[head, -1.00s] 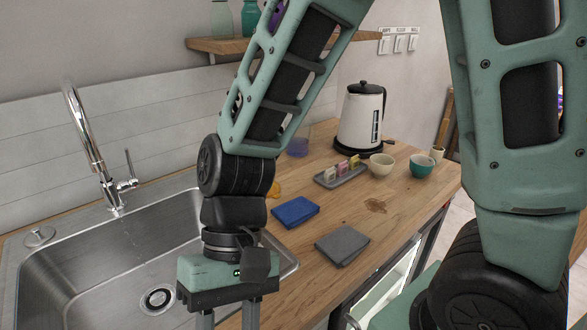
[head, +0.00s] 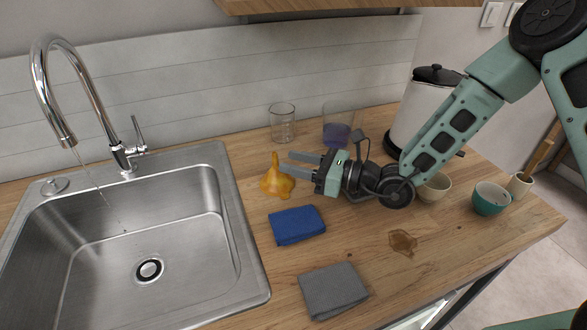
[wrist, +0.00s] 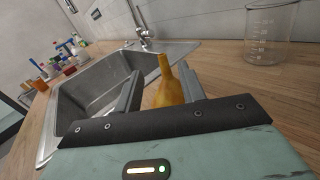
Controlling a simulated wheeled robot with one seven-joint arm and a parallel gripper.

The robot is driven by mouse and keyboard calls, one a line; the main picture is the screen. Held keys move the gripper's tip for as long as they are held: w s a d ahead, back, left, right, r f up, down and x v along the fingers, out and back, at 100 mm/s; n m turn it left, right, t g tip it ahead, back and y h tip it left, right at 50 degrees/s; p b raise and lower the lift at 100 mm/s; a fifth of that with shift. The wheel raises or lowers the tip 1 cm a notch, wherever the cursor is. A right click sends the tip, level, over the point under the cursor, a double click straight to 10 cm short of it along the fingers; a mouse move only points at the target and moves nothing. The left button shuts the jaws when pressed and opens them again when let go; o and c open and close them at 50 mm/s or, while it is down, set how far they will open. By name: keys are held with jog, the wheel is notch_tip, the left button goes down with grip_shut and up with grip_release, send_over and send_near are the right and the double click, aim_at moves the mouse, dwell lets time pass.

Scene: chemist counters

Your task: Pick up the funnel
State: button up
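The funnel (head: 277,178) is orange-yellow and stands on the wooden counter, wide end down and spout up, just right of the sink. My gripper (head: 297,163) is to its right in the head view, reaching left with its two fingers spread and the tips close to the funnel. In the wrist view the funnel (wrist: 169,85) shows between the two fingers, nearer the right one; its lower part is hidden by the gripper body. The gripper is open, and I see no grip on the funnel.
The sink (head: 150,235) with a running tap (head: 75,90) is at left. A glass beaker (head: 283,123) and a container of purple liquid (head: 338,125) stand behind. A blue cloth (head: 297,225) and grey cloth (head: 333,291) lie in front. A kettle (head: 418,110) and cups stand right.

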jog(key=shift+w, duration=0.3)
jog(key=p+x, duration=0.1)
jog(key=x, duration=0.6)
jog(key=shift+f+p, duration=0.1)
jog(key=shift+p, duration=0.2)
grip_shut()
